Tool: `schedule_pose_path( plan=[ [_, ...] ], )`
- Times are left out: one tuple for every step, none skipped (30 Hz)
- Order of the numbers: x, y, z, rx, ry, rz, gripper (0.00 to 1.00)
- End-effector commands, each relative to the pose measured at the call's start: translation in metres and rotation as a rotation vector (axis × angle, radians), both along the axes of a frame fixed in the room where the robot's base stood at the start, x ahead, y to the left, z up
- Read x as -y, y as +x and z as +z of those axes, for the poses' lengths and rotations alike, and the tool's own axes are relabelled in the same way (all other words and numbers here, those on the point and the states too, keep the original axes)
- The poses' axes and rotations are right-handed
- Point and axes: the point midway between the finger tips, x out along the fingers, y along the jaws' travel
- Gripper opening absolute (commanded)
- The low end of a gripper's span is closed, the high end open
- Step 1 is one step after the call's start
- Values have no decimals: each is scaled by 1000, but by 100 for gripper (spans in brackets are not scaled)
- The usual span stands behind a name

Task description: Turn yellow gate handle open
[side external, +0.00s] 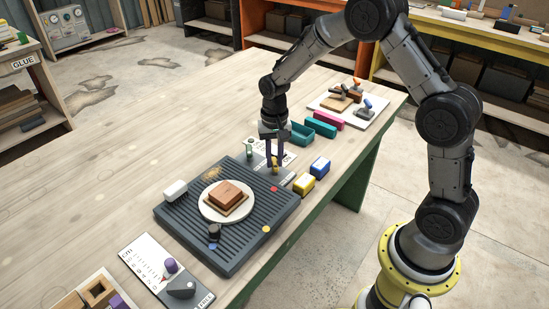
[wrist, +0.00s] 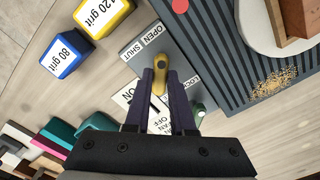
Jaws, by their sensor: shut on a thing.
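The yellow gate handle (wrist: 160,68) stands on a grey plate (wrist: 143,42) lettered OPEN and SHUT. In the side view the handle (side external: 275,160) is small and partly hidden by my fingers. My gripper (wrist: 163,82) is shut on the handle, with its two dark purple fingers on either side of it. In the side view my gripper (side external: 274,160) points down at the far right edge of the ridged grey board. In the wrist view the handle's free end lies near the gap between the words OPEN and SHUT; its exact setting is hard to tell.
A green knob (side external: 249,149) stands just left of my gripper. A blue block (side external: 320,167) and a yellow block (side external: 304,184) sit to the right. The ridged board (side external: 170,211) holds a white disc with brown blocks.

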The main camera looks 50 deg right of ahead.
Motion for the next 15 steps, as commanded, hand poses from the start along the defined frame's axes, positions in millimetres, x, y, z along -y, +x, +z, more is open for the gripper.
schedule_pose_path(
  plan=[
    [0, 1, 2, 4, -1, -13, 0],
    [0, 1, 2, 4, -1, -21, 0],
    [0, 1, 2, 4, -1, -29, 0],
    [0, 1, 2, 4, -1, -34, 0],
    [0, 1, 2, 4, -1, -38, 0],
    [0, 1, 2, 4, -1, -43, 0],
    [0, 1, 2, 4, -1, -45, 0],
    [0, 1, 2, 4, -1, -48, 0],
    [0, 1, 2, 4, -1, -50, 0],
    [0, 1, 2, 4, -1, -51, 0],
    [0, 1, 2, 4, -1, -52, 0],
    [0, 1, 2, 4, -1, -52, 0],
    [0, 1, 2, 4, -1, -52, 0],
    [0, 1, 2, 4, -1, -52, 0],
    [0, 1, 2, 4, -1, -52, 0]
  ],
)
